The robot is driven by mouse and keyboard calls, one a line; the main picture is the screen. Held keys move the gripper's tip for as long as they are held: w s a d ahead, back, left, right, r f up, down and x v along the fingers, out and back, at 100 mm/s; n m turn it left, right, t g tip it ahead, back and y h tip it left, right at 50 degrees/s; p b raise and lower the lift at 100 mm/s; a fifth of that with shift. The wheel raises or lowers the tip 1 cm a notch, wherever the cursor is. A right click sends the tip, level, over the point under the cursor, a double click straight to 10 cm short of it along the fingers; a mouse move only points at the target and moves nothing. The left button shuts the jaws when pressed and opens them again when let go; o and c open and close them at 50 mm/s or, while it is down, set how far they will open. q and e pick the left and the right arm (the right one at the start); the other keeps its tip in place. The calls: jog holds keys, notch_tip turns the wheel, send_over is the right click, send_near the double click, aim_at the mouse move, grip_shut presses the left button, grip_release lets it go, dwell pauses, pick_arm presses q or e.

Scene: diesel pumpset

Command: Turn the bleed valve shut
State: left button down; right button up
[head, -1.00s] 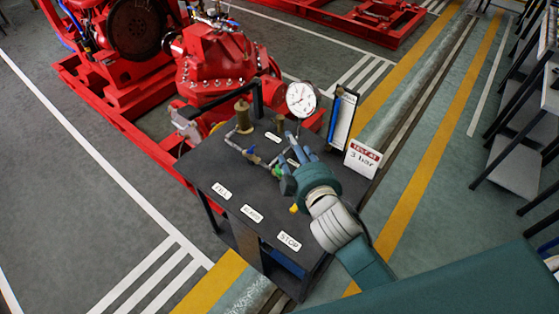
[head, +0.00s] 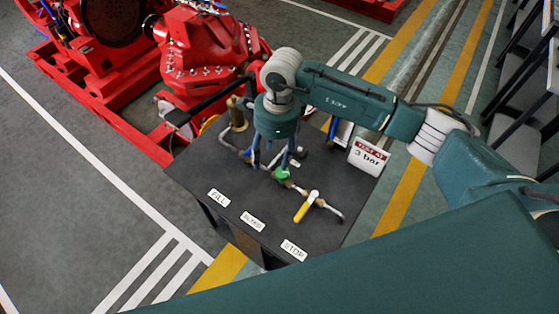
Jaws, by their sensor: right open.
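The valve rig stands on a dark bench (head: 215,175) with labels FILL, a middle one that seems to read BLEED (head: 252,221), and STOP. A green-handled valve (head: 282,174) sits on the pipe run roughly behind the middle label. I take it for the bleed valve. My right gripper (head: 271,163) points down with its fingers apart, just behind and left of the green handle. Whether a finger touches it, I cannot tell. A yellow handle (head: 305,208) lies nearer the front, on the STOP side. The pressure gauge is hidden behind my right arm. My left gripper is out of view.
A sign reading 3 bar (head: 367,156) stands at the bench's right edge. A brass fitting (head: 236,113) stands left of my gripper. A red pump (head: 205,45) is behind the bench. The bench front is clear apart from labels. Stools line the right side.

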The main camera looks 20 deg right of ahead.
aim_at(282, 172)
jog(key=shift+h, duration=0.7)
jog(key=d+f+p, duration=0.1)
jog(key=f, duration=0.2)
jog(key=d+f+p, duration=0.1)
jog(key=f, duration=0.2)
jog(key=d+f+p, duration=0.1)
jog(key=f, duration=0.2)
jog(key=shift+w+d, duration=0.2)
jog(key=shift+w, duration=0.1)
jog(key=shift+f+p, duration=0.3)
jog(key=shift+f, duration=0.25)
jog(key=c, duration=1.2)
